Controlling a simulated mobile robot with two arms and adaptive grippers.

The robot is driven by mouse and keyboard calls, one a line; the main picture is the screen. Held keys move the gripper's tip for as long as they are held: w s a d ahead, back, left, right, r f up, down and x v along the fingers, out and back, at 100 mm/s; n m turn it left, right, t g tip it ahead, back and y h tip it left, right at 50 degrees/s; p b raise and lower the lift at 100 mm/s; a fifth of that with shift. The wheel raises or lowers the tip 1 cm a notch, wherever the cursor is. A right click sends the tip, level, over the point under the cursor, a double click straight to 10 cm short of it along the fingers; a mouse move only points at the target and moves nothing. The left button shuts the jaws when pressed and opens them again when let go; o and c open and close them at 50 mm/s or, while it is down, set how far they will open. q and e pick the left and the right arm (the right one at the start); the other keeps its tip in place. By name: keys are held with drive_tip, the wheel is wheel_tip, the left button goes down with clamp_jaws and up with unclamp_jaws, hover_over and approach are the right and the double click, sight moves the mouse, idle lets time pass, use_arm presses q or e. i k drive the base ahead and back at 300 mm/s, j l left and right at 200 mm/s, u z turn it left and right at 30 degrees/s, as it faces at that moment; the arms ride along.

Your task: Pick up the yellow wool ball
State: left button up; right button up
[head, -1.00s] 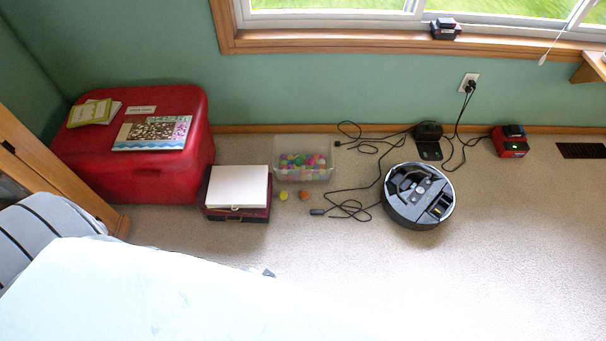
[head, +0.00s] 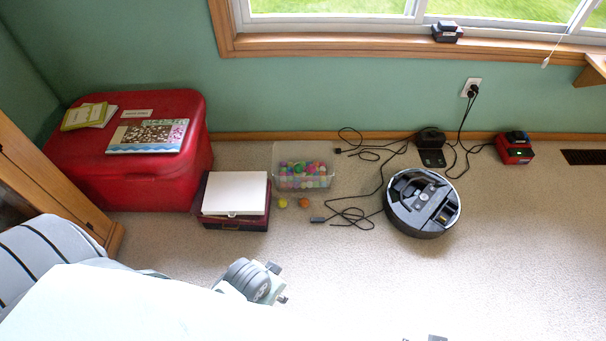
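The yellow wool ball (head: 282,203) lies on the carpet, small and round, just in front of the clear plastic bin and right of the red case. An orange-brown ball (head: 304,203) lies close to its right. My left gripper (head: 279,284) shows partly past the white surface at the lower middle, below the yellow ball in the picture and apart from it. Its fingers are too small and partly hidden to tell whether it is open. Only a small grey tip of what seems to be my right gripper (head: 437,338) shows at the bottom edge.
A clear bin (head: 282,182) of coloured balls stands behind the yellow ball. A dark red case (head: 235,223) with a white box on top is at its left. A robot vacuum (head: 423,202) and black cables (head: 352,214) lie right. Carpet in front is clear.

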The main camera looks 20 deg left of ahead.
sight(282, 203)
drive_tip(key=u, duration=1)
